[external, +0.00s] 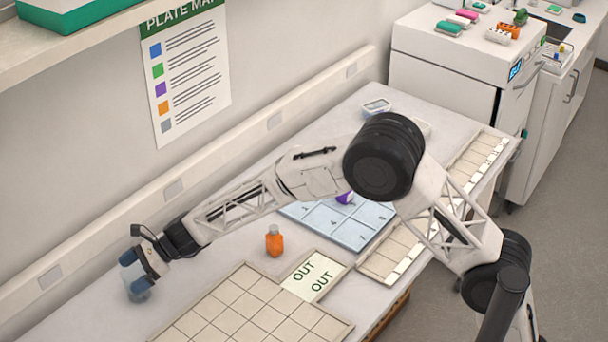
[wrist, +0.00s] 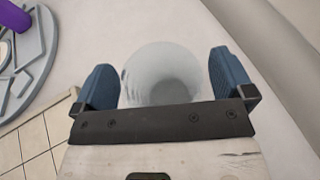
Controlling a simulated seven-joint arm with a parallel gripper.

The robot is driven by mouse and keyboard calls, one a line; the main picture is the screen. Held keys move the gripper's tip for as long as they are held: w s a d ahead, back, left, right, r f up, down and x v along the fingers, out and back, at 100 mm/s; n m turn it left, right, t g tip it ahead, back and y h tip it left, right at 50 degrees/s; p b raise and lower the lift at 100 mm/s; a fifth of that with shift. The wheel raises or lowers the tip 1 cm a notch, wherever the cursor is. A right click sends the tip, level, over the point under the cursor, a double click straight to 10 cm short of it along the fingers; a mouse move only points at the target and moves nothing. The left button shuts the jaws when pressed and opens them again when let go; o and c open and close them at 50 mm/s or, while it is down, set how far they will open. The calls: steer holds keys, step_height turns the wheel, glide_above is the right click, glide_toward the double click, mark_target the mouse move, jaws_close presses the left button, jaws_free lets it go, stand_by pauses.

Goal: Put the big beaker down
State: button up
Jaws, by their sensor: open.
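The big beaker (wrist: 160,72) is a clear, pale round vessel. In the wrist view it stands between the two blue fingers of my gripper (wrist: 163,80), with a small gap showing on each side. My gripper is open around it. In the external view my gripper (external: 134,275) is at the far left of the bench, low near the surface. The beaker (external: 140,292) shows faintly there, partly hidden by the fingers. It looks upright on the bench, though its base is hard to make out.
An orange bottle (external: 275,241) stands mid-bench beside the OUT card (external: 312,277). A cream gridded tray (external: 235,318) lies at the front. A blue numbered mat (external: 345,228) is further back. The wall (external: 75,180) runs close behind my gripper.

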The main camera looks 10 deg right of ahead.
steer(key=shift+r, duration=0.15)
steer(key=shift+w+d+r, duration=0.2)
steer(key=shift+d+r, duration=0.05)
steer(key=shift+d, duration=0.2)
steer(key=v, duration=1.1)
stand_by(0.7)
